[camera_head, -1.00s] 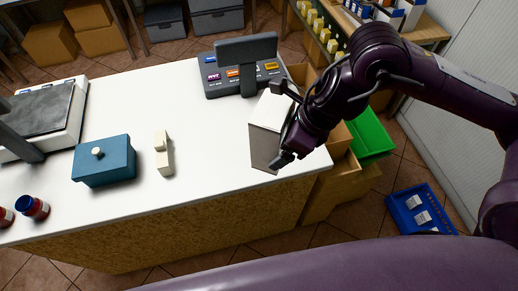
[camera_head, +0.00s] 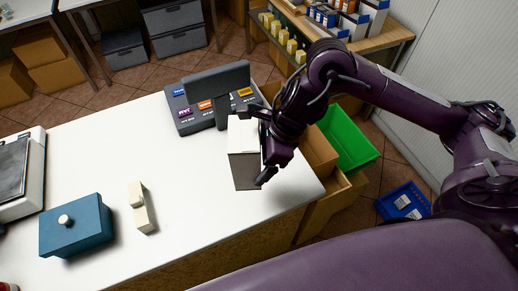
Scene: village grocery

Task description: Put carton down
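The carton (camera_head: 244,168) has a white top and a grey-brown side. It stands roughly upright over the right end of the white counter (camera_head: 185,150), in front of the dark register. My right gripper (camera_head: 256,147) reaches in from the right, with one finger at the carton's far side and the other at its near right edge. It looks shut on the carton. The carton's right side is partly hidden by the gripper. Whether its bottom touches the counter is hard to tell. My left gripper is not in view.
The register (camera_head: 210,100) stands close behind the carton. A blue box (camera_head: 77,230) with a knob and a cream object (camera_head: 141,208) stand to the left. The counter between them and the carton is clear. Green (camera_head: 346,140) and blue crates (camera_head: 403,203) are on the right.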

